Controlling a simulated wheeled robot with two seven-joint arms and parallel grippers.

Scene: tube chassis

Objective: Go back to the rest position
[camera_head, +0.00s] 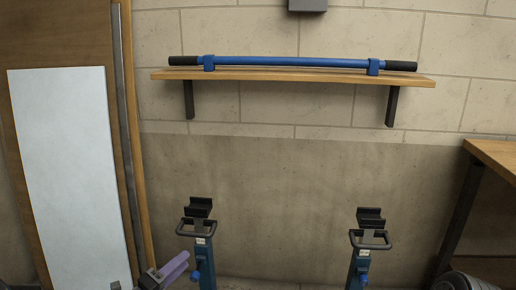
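My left gripper (176,269) shows at the bottom left edge. Its pale purple fingers point up and to the right, beside the left blue stand. They lie close together, and the gap between them cannot be made out. I see no object held in it. My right gripper is not in view. A blue tube (290,62) with black ends lies level on the wooden wall shelf (300,76), with a blue clamp near each end.
Two blue stands with black cradles, left (204,262) and right (358,266), stand on the floor below the shelf, cradles empty. A white panel (70,170) is at the left. A wooden table (497,157) is at the right, with a dark rounded object (463,282) below.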

